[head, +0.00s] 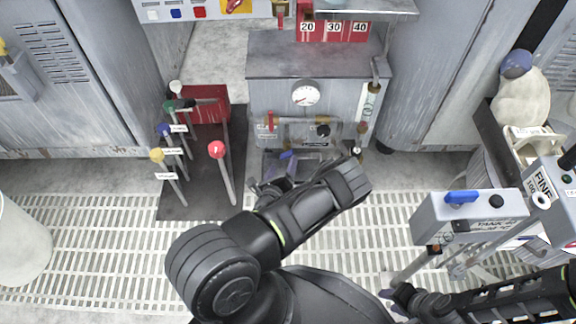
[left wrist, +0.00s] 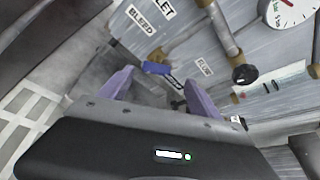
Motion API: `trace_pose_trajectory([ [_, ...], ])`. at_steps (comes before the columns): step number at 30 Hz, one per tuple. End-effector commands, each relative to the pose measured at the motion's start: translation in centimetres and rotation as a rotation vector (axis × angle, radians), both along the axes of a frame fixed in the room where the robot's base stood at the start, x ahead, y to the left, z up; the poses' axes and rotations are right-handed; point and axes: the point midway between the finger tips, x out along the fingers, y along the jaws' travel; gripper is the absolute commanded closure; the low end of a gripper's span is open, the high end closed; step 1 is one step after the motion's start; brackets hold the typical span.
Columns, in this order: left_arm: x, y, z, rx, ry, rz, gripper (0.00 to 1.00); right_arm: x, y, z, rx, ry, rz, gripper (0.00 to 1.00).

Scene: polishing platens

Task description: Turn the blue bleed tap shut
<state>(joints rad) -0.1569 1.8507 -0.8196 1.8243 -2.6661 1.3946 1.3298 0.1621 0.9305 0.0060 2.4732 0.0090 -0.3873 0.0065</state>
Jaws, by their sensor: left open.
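The blue bleed tap (left wrist: 157,68) shows in the left wrist view, just below the BLEED label (left wrist: 141,18), on a pipe in front of the grey cabinet. In the head view it is a small blue patch (head: 287,155) low on the cabinet front. My left gripper (left wrist: 158,78) is open. Its two purple fingers stand either side of the tap, which appears just beyond the fingertips; I see no contact. My left forearm hides part of this gripper in the head view. My right gripper (head: 392,297) is at the bottom right, mostly hidden, far from the tap.
A gauge (head: 305,95) and a brass pipe with a black knob (head: 323,130) are above the tap. Coloured levers (head: 218,150) stand left of the cabinet. A grey box with another blue handle (head: 461,197) is at the right. Grating (head: 100,235) covers the floor.

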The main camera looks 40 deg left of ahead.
Motion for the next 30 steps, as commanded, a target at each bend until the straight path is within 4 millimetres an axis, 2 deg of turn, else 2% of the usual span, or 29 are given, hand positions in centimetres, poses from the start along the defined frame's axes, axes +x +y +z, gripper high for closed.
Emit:
trace_pose_trajectory([
  [1, 0.0, 0.0, -1.1, 0.0, -0.001, -0.001, 0.27, 0.1, 0.0, -1.1, 0.0, -0.002, -0.002, 0.64],
  [2, 0.0, 0.0, -1.2, 0.0, -0.001, -0.001, 0.27, 0.1, -0.1, -1.2, -0.001, -0.002, -0.002, 0.64],
  [13, 0.0, 0.0, -1.0, 0.0, 0.0, 0.001, 0.27, 0.1, -0.1, -1.0, -0.002, -0.003, -0.002, 0.64],
  [20, 0.5, 0.3, -1.5, -0.004, 0.001, 0.007, 0.27, 0.2, 0.0, -1.7, -0.001, -0.004, -0.003, 0.64],
  [26, 1.8, 1.0, -2.0, -0.005, -0.002, 0.01, 0.27, 0.4, 0.0, -3.1, -0.003, -0.01, -0.005, 0.64],
  [30, 3.8, 1.7, -2.7, 0.002, -0.004, 0.001, 0.27, 0.6, 0.0, -4.4, -0.003, -0.015, -0.008, 0.64],
])
